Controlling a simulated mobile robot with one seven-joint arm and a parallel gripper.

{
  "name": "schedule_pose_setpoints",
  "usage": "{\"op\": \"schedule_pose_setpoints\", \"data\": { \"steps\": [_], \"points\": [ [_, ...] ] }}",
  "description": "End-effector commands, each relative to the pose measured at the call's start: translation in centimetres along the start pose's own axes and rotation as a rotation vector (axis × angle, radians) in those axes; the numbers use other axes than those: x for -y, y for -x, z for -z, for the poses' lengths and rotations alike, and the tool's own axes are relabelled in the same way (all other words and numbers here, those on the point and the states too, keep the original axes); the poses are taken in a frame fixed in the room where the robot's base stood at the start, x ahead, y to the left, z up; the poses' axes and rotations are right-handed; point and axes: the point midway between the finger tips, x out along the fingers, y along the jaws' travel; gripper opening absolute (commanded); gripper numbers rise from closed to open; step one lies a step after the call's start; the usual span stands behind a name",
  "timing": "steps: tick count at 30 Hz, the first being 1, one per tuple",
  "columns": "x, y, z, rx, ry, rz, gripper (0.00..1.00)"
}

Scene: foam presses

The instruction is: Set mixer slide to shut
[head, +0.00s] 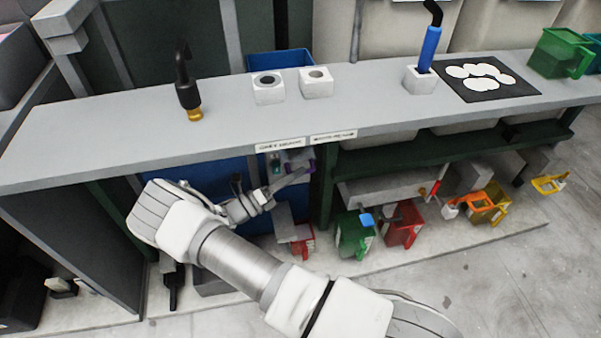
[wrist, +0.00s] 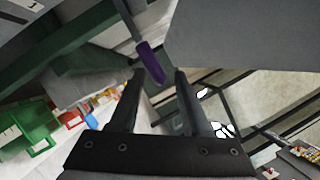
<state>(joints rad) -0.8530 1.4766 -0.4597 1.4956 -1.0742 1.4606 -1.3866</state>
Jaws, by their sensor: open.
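A purple handle (wrist: 150,62), which looks like the mixer slide's grip, sits on the end of a grey rod (wrist: 130,22) in the wrist view. In the head view the purple part (head: 296,160) shows just under the bench's front edge, below two small labels. My gripper (wrist: 160,76) is open, and the handle's tip appears between its two fingertips. I cannot tell whether either finger touches it. In the head view my gripper (head: 295,176) reaches under the bench beside the purple part and partly hides it. The slide's travel and position are unclear.
The grey bench top (head: 120,130) overhangs my gripper closely. A dark green frame (head: 328,185) stands to its right. A green bin (head: 354,235) and a red bin (head: 402,225) stand low on the right. The floor at the front right is clear.

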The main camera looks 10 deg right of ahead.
Motion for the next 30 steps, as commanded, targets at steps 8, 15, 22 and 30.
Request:
{"op": "schedule_pose_setpoints", "data": {
  "steps": [8,15,22,30],
  "points": [
    [0.0,-1.9,0.0,-0.001,-0.001,0.000,0.47],
    [0.0,-1.9,0.0,-0.001,-0.001,0.000,0.45],
    [0.0,-1.9,0.0,-0.001,-0.001,0.000,0.04],
    [0.0,-1.9,0.0,-0.001,-0.001,0.000,0.00]
  ]
}}
